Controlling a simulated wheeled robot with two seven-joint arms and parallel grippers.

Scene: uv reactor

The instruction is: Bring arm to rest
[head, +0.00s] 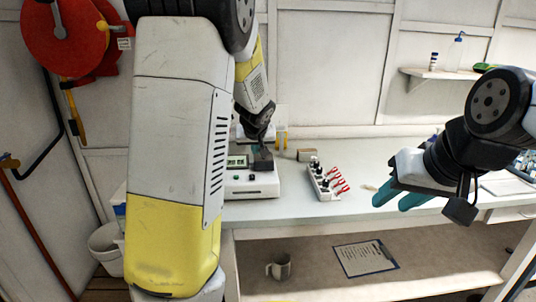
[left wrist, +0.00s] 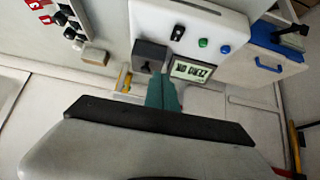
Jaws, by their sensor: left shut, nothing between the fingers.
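My left gripper (head: 260,132) hangs over the back of the white device (head: 254,185), its fingers mostly hidden in the head view. In the left wrist view its teal fingers (left wrist: 163,94) are together with nothing between them, close to the device's dark block (left wrist: 149,57) and lit display (left wrist: 192,70). I cannot tell whether they touch the device. My right gripper (head: 400,198) is at the right above the bench's front edge. Its two teal fingers look apart and empty.
A white rack (head: 321,184) with dark-capped vials and red-handled items stands right of the device. A small brown block (head: 307,155) lies behind it. A mug (head: 279,267) and clipboard (head: 365,259) are on the lower shelf.

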